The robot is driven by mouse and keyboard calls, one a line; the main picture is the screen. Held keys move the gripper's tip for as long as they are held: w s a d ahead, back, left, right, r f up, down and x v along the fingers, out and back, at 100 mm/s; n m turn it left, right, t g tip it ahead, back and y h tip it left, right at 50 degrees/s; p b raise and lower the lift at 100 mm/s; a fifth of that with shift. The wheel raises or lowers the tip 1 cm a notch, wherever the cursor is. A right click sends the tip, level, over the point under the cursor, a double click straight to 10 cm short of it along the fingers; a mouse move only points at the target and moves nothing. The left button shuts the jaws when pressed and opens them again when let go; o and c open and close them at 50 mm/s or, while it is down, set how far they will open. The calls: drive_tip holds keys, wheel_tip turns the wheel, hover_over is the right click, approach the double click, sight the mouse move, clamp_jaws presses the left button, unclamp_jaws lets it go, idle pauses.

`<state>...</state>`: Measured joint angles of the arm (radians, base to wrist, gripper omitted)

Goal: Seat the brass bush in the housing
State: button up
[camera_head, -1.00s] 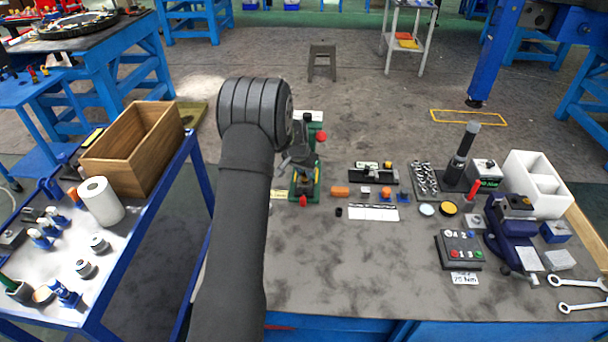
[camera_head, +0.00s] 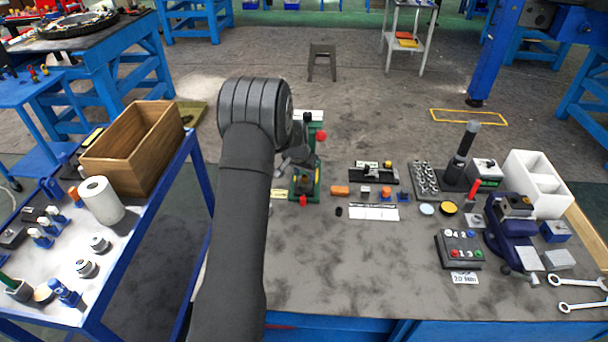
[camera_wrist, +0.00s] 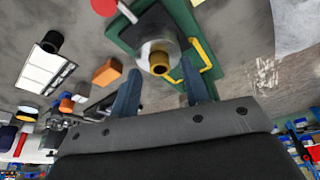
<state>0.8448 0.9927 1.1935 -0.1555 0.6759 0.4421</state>
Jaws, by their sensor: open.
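In the wrist view, the brass bush (camera_wrist: 160,64) shows as a small gold ring with a dark bore. It stands out against a silver round part (camera_wrist: 158,48), which looks like the housing, on the green press base (camera_wrist: 125,36). I cannot tell how far the bush sits inside it. My gripper (camera_wrist: 159,68) is open, its two blue-grey fingers on either side of the bush in the picture, with no clear contact. In the head view, the green press (camera_head: 306,182) stands right of my arm, which hides part of it; the bush cannot be made out there.
A red knob (camera_head: 321,135) sticks out from the press. An orange block (camera_head: 340,190), a small black cylinder (camera_head: 339,212) and a white panel (camera_head: 373,213) lie to its right. A control box (camera_head: 460,249) and blue vise (camera_head: 510,225) stand further right. The bench front is clear.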

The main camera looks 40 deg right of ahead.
drive_tip(key=v, duration=0.6)
drive_tip(key=shift+r, duration=0.45)
drive_tip(key=x, duration=0.7)
drive_tip(key=shift+a, duration=0.1)
drive_tip(key=shift+f, duration=0.15)
wheel_tip(320, 180, up, 3)
drive_tip(key=shift+s+a, duration=0.2)
drive_tip(key=shift+s, duration=0.05)
